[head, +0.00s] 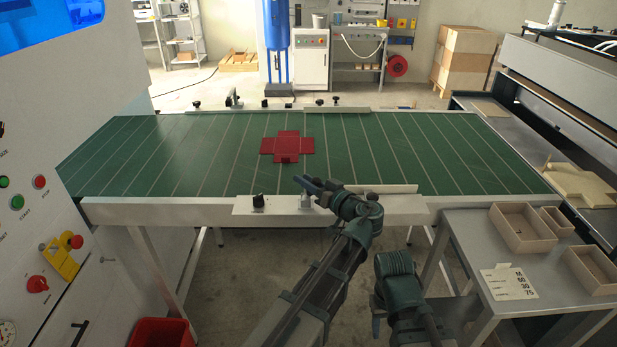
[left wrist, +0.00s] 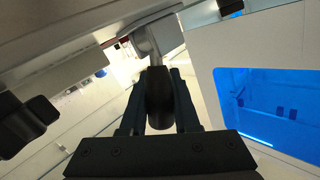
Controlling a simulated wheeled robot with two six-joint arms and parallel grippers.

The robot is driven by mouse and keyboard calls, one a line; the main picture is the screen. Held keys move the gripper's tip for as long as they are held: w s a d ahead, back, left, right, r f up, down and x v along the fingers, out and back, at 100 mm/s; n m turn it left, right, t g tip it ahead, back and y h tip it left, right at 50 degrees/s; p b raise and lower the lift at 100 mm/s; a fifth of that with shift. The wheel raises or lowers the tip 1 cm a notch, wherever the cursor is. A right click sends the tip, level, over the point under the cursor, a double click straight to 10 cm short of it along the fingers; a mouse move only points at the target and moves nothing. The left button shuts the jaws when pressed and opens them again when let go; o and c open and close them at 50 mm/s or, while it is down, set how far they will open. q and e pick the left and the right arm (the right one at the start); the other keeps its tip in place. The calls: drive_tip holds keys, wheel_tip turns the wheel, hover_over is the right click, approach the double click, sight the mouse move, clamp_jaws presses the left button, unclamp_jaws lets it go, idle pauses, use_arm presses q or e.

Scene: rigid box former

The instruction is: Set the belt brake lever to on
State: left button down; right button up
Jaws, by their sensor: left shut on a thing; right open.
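The belt brake lever (head: 305,201) is on the front rail of the green belt table, right of a black knob. In the left wrist view its black grip (left wrist: 160,98) sits between my fingers, with a metal shaft running to a round grey mount (left wrist: 153,33). My left gripper (head: 308,186) is shut on that grip. In the head view the gripper covers part of the lever, and I cannot read any on or off marking. My right gripper (head: 378,322) is low at the front, in front of the table, apart from the lever; its fingers are mostly hidden.
The black knob (head: 258,200) is left of the lever on the same rail. A red cross-shaped blank (head: 287,146) lies flat on the green belt (head: 220,150). A side table (head: 470,240) with box trays (head: 523,228) stands at right. A control cabinet (head: 60,225) stands at left.

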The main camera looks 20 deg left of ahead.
sight(295, 200)
use_arm(q)
drive_tip(key=n+h+p, duration=0.1)
drive_tip(key=p, duration=0.1)
drive_tip(key=a+n+h+p, duration=0.1)
drive_tip(key=p, duration=0.1)
drive_tip(key=shift+s+a+r+g, duration=0.2)
drive_tip(key=shift+s+a+g, duration=0.1)
drive_tip(key=shift+s, duration=0.05)
drive_tip(key=shift+s+a+f+n+h+p, duration=0.1)
drive_tip(key=shift+a+f+n+h+p, duration=0.2)
drive_tip(key=shift+n+h+p, duration=0.4)
drive_tip(key=shift+s+a+f+n+h+p, duration=0.15)
drive_tip(key=shift+a+f+n+h+p, duration=0.15)
drive_tip(key=shift+a+n+h+p, duration=0.35)
drive_tip(key=shift+a+f+n+h+p, duration=0.15)
drive_tip(key=shift+f+n+h+p, duration=0.1)
drive_tip(key=shift+n+h+p, duration=0.25)
drive_tip(key=shift+a+f+n+h+p, duration=0.15)
drive_tip(key=shift+f+n+h, duration=0.1)
drive_tip(key=shift+h, duration=0.4)
drive_tip(key=shift+d+f, duration=0.1)
drive_tip(key=c, duration=0.7)
unclamp_jaws()
drive_tip(key=shift+o, duration=0.3)
